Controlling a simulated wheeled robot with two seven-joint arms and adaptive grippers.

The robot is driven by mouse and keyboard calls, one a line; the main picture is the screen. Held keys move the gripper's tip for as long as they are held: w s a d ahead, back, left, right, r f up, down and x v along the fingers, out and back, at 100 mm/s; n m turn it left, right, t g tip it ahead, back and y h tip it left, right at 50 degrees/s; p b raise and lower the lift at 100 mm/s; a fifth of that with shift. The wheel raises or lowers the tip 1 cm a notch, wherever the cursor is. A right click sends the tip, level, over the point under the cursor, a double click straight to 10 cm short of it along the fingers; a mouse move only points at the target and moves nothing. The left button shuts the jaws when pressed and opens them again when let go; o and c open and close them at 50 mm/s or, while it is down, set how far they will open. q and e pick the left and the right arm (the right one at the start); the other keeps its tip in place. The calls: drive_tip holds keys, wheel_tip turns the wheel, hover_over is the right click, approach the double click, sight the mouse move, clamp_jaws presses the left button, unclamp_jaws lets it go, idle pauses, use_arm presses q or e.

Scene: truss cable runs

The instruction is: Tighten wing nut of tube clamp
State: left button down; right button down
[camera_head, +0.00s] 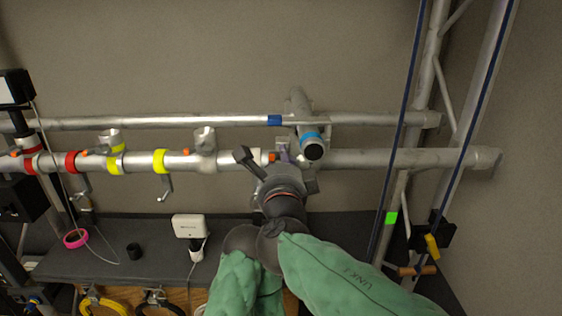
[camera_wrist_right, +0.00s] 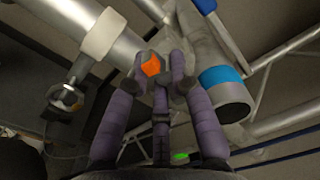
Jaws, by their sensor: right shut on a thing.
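My right gripper (camera_head: 281,168) reaches up to the main silver tube and largely hides the tube clamp there. In the right wrist view its purple-grey fingers (camera_wrist_right: 166,80) are shut on a small part with an orange face (camera_wrist_right: 152,66), which I take to be the wing nut. The orange part also shows beside the fingers in the head view (camera_head: 272,157). The silver tube clamp body (camera_wrist_right: 200,60) is behind and right of the fingertips. The nut's wings and thread are hidden by the fingers. My left gripper is not in view.
A short tube stub with a blue band (camera_head: 310,141) stands close right of my gripper. A thinner tube (camera_head: 200,121) runs above the main tube (camera_head: 360,158). Dark blue cables (camera_head: 398,130) hang at right. A white box (camera_head: 189,226) sits on the dark table (camera_head: 130,262).

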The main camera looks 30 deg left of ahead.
drive_tip(key=m+b, duration=0.2)
drive_tip(key=m, duration=0.1)
drive_tip(key=shift+m, duration=0.4)
drive_tip(key=m+b, duration=0.2)
drive_tip(key=m, duration=0.2)
drive_tip(key=shift+a+r+m, duration=0.1)
drive_tip(key=shift+m, duration=0.2)
drive_tip(key=m+b, duration=0.3)
drive_tip(key=m, duration=0.1)
drive_tip(key=shift+r+m, duration=0.1)
drive_tip(key=shift+m, duration=0.2)
drive_tip(key=m+b, duration=0.2)
drive_tip(key=m, duration=0.2)
drive_tip(key=shift+r+b, duration=0.1)
drive_tip(key=shift+b, duration=0.2)
drive_tip(key=m+b, duration=0.2)
drive_tip(key=m, duration=0.2)
drive_tip(key=shift+d, duration=0.2)
drive_tip(key=m+b, duration=0.2)
drive_tip(key=m, duration=0.2)
drive_tip(key=shift+w+r+m+b, duration=0.1)
drive_tip(key=shift+m+b, duration=0.2)
drive_tip(key=shift+b, duration=0.1)
drive_tip(key=m+b, duration=0.2)
drive_tip(key=m, duration=0.1)
drive_tip(key=shift+d+m, duration=0.15)
drive_tip(key=shift+m, duration=0.15)
drive_tip(key=shift+w+d+m+b, duration=0.1)
drive_tip(key=shift+m+b, duration=0.85)
drive_tip(key=shift+m, duration=1.05)
